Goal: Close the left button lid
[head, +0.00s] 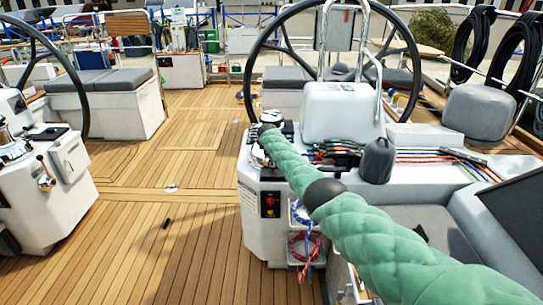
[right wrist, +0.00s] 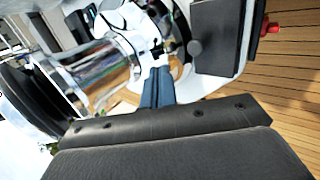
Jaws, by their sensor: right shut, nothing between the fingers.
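My right arm, in green padding, reaches from the lower right of the head view to the winch on the right-hand console. Its gripper (head: 266,129) is small there and partly hidden by the arm. In the right wrist view the gripper (right wrist: 158,66) has its blue-grey fingers together, empty, in front of the white and chrome winch (right wrist: 130,32). My left gripper is out of view.
The steering wheel (head: 251,60) and white pedestal (head: 340,112) stand behind the winch. Coloured ropes (head: 425,155) run across the console. The wooden deck (head: 150,240) left is mostly clear.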

